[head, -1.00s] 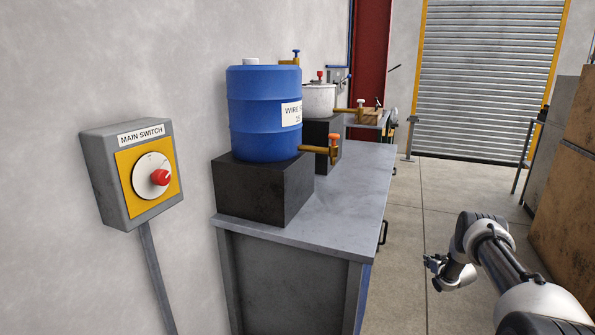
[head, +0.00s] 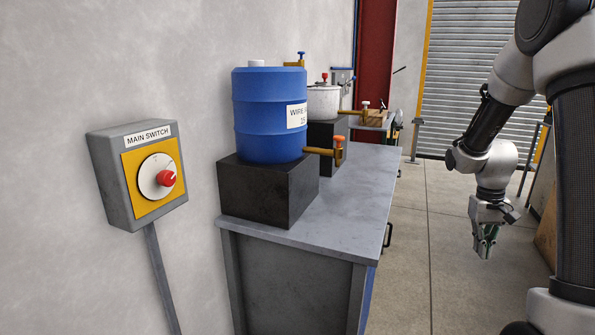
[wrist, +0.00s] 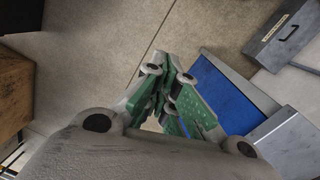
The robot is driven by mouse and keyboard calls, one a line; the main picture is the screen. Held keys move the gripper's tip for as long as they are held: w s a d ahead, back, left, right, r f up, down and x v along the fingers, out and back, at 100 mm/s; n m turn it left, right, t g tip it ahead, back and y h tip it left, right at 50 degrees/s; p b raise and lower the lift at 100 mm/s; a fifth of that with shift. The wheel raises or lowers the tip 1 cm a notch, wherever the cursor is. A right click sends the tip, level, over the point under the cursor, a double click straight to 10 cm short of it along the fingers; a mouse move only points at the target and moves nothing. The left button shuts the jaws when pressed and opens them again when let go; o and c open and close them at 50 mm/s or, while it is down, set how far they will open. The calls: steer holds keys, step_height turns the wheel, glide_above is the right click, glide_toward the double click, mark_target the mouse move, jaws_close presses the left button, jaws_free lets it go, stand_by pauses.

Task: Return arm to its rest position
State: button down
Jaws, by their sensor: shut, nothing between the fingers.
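My gripper (head: 486,246) hangs pointing down at the right in the head view, over the floor and to the right of the grey workbench (head: 330,212), apart from it. In the wrist view my gripper (wrist: 173,82) shows its green-padded fingers shut with nothing between them. My arm is raised and folded at the right of the head view.
A blue drum (head: 268,115) sits on a black block (head: 265,190) on the workbench. A switch box (head: 138,178) with a red knob is on the left wall. A roller shutter (head: 465,80) stands behind my arm. The floor (head: 425,260) beside the bench is clear.

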steer(key=s+a+r+t, duration=0.1)
steer(key=s+a+r, duration=0.3)
steer(key=s+r, duration=0.2)
steer(key=s+a+r+n+t, duration=0.1)
steer(key=s+a+r+t, duration=0.1)
steer(key=s+a+r, duration=0.2)
steer(key=s+a+r+t, duration=0.2)
steer(key=s+a+r, duration=0.2)
steer(key=s+r, duration=0.5)
steer(key=s, duration=0.2)
steer(key=shift+s+n+y, duration=0.3)
steer(key=shift+y, duration=0.1)
steer(key=shift+r, duration=0.1)
